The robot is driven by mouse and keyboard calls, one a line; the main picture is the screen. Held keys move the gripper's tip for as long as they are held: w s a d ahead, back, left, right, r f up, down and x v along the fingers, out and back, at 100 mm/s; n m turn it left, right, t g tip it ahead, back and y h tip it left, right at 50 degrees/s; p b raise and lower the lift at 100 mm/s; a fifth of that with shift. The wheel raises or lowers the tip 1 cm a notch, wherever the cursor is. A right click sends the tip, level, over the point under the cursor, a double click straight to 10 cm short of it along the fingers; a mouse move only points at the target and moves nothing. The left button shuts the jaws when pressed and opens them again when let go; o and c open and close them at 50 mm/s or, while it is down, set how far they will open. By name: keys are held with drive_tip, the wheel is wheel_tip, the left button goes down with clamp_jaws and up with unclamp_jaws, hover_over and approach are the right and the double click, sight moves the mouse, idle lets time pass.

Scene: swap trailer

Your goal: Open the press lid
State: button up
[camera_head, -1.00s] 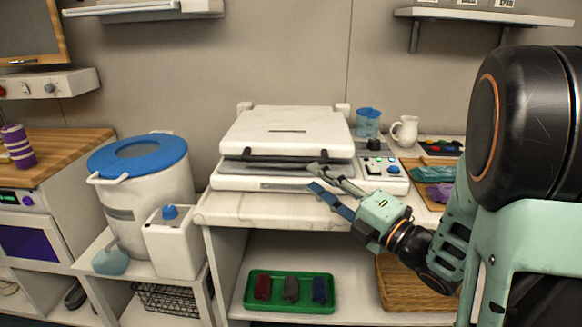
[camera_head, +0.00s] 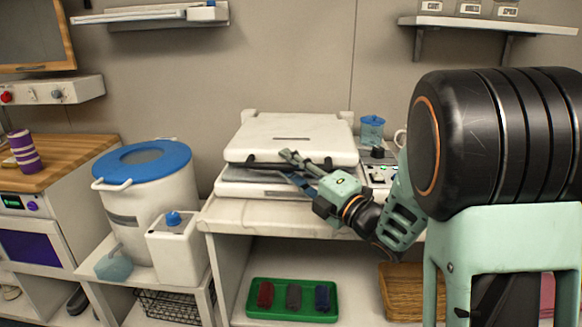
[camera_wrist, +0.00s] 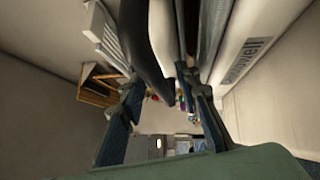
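The press (camera_head: 225,188) is a white machine on the counter. Its white lid (camera_head: 290,130) is tilted, with a dark gap above the base at the front. A black handle (camera_head: 248,158) runs along the lid's front edge; my fingers hide its middle part. My gripper (camera_head: 288,167) is at the front edge, with one finger above the other. In the wrist view the fingers of my gripper (camera_wrist: 160,80) are apart, and the dark handle (camera_wrist: 146,45) reaches between them. I cannot tell whether either finger touches it.
A white bucket with a blue lid (camera_head: 140,165) and a white canister (camera_head: 180,245) stand left of the press. A blue cup (camera_head: 371,130) stands behind right. A green tray (camera_head: 265,311) lies on the shelf below. My arm covers the right side.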

clamp_jaws()
drive_tip(key=shift+r, duration=0.15)
